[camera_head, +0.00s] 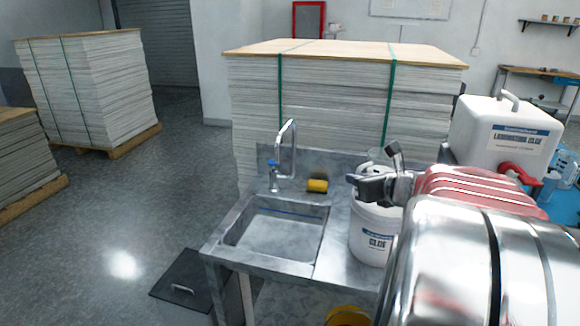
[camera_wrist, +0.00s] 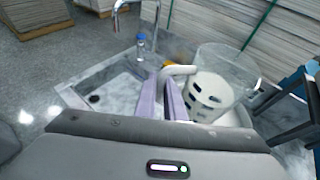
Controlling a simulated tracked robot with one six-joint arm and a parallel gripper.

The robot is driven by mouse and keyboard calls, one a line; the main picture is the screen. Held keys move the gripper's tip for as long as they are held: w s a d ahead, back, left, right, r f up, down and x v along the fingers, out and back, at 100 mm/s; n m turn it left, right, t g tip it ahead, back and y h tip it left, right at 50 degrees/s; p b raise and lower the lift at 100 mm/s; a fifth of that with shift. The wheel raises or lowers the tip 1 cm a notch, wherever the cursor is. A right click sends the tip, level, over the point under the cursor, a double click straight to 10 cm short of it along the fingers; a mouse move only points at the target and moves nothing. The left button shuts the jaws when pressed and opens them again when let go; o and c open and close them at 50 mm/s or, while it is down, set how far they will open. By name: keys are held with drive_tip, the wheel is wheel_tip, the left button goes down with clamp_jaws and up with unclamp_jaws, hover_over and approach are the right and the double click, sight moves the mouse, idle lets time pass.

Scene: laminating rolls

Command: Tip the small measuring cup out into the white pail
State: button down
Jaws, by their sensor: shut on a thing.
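The white pail (camera_head: 374,236), with a blue and white "GLUE" label, stands upright on the metal counter right of the sink. My gripper (camera_head: 366,186) is above the pail and hides part of its top. In the wrist view my gripper (camera_wrist: 161,88) is shut, its purple fingers at the pale curved handle of the small measuring cup (camera_wrist: 212,92). The cup is a pale body with dark marks, beside a clear, wide-rimmed part. It appears tilted over the pail, but its contents cannot be made out. In the head view the cup is mostly hidden behind my gripper.
A metal sink (camera_head: 275,238) with a tall tap (camera_head: 287,150) lies left of the pail. A yellow sponge (camera_head: 317,186) sits behind the sink. A large white glue container (camera_head: 503,145) stands at the right. A strapped stack (camera_head: 335,95) blocks the back.

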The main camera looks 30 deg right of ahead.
sight(365, 166)
drive_tip(key=shift+w+a+r, duration=0.1)
drive_tip(key=shift+w+a, duration=0.05)
drive_tip(key=shift+w, duration=0.1)
drive_tip(key=shift+r, duration=0.1)
drive_tip(key=shift+s+d+r+m+y, duration=0.1)
drive_tip(key=shift+r+m+y, duration=1.05)
drive_tip(key=shift+m, duration=0.25)
drive_tip(key=shift+d+r+m+y, duration=0.1)
drive_tip(key=shift+r+m+y, duration=0.85)
drive_tip(key=shift+m+y, duration=0.4)
drive_tip(key=shift+d, duration=0.1)
drive_tip(key=shift+s+d+f+m+y, duration=0.1)
drive_tip(key=shift+d+f+m+y, duration=0.2)
drive_tip(key=shift+d+f+m, duration=0.25)
idle(0.3)
